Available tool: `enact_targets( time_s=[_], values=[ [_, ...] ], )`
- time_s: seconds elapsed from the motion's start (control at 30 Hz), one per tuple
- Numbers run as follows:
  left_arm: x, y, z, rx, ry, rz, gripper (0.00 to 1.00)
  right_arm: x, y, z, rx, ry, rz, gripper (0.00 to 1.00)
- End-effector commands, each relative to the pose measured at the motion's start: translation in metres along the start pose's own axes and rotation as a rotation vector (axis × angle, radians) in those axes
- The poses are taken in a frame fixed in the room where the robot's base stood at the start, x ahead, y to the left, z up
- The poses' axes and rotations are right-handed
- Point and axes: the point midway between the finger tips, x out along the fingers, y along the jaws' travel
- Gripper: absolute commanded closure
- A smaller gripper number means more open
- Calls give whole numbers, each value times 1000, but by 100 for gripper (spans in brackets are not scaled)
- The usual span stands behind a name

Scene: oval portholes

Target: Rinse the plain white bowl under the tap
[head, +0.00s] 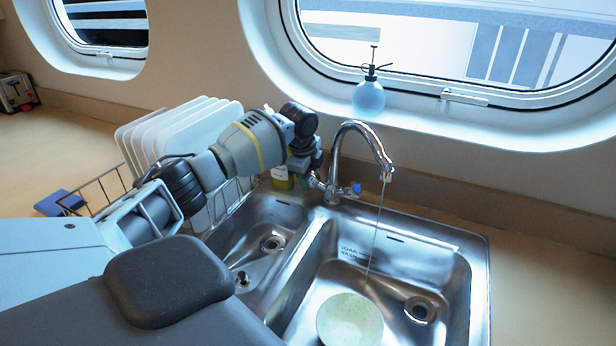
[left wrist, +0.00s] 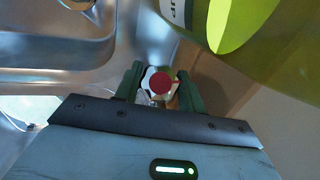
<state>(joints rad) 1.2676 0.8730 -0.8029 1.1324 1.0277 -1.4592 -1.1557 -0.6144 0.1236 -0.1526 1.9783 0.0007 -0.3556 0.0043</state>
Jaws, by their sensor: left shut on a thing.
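A pale, slightly greenish-white bowl (head: 350,322) lies in the right basin of the steel sink (head: 455,262), its lower edge cut off by the picture. The chrome tap (head: 350,128) stands behind the sink with its spout over that basin. A thin water stream (head: 375,235) runs down from the spout to about the bowl's far rim; I cannot tell whether it falls inside. My left gripper (head: 312,178) is at the tap's left side. In the left wrist view its green fingers (left wrist: 160,88) are shut on the red-capped tap knob (left wrist: 160,82). My right gripper is out of view.
White plates (head: 180,128) stand in a wire rack left of the sink. A blue sponge-like block (head: 57,203) lies farther left. A blue spray bottle (head: 369,97) stands on the porthole sill. A yellow-green bottle (head: 282,180) is close beside my left gripper. The counter right of the sink is clear.

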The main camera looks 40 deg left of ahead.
Motion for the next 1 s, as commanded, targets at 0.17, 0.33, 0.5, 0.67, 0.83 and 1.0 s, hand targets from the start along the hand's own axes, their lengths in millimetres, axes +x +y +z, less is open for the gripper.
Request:
enact_targets(
  time_s=[0.17,0.33,0.5,0.67,0.83,1.0],
  values=[
    [-1,-1,-1,-101,2,94,83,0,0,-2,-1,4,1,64],
    [2,0,-1,-195,0,186,83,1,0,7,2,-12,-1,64],
    [2,0,0,-261,-1,250,83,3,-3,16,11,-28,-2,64],
    [0,0,0,-283,-1,269,83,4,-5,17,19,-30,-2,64],
    [-1,0,1,-283,-2,269,83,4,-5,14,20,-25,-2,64],
    [-1,0,0,-282,-1,269,51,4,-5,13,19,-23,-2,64]
  ],
)
